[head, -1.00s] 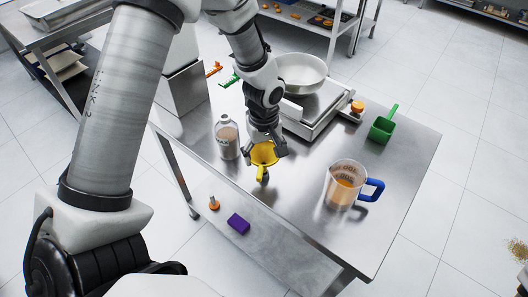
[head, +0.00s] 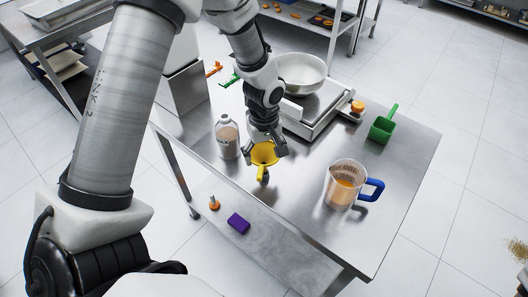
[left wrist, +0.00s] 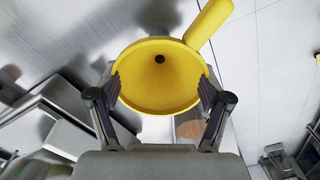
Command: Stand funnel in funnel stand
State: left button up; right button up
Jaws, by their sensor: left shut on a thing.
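The yellow funnel (head: 264,153) is held over the front part of the steel table, between the bottle and the jug. My left gripper (head: 265,149) points down and is shut on the funnel's rim. In the left wrist view the funnel (left wrist: 150,92) sits between both fingers, its cone opening and small dark hole facing the camera and its handle toward the top right. A small dark part shows just below the funnel in the head view; I cannot tell what it is. I cannot make out the funnel stand. My right gripper is not in view.
A labelled bottle (head: 227,138) stands close left of the gripper. A jug with a blue handle (head: 343,184) stands to the right. A purple block (head: 238,223) lies on the lower shelf.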

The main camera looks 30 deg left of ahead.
pick_arm(q)
jog(key=shift+f+b, duration=1.1)
jog(key=shift+f, duration=0.4)
dwell(1.6)
jog(key=o, duration=1.3)
jog(key=shift+o, duration=0.2)
notch_tip(320, 180, up, 12)
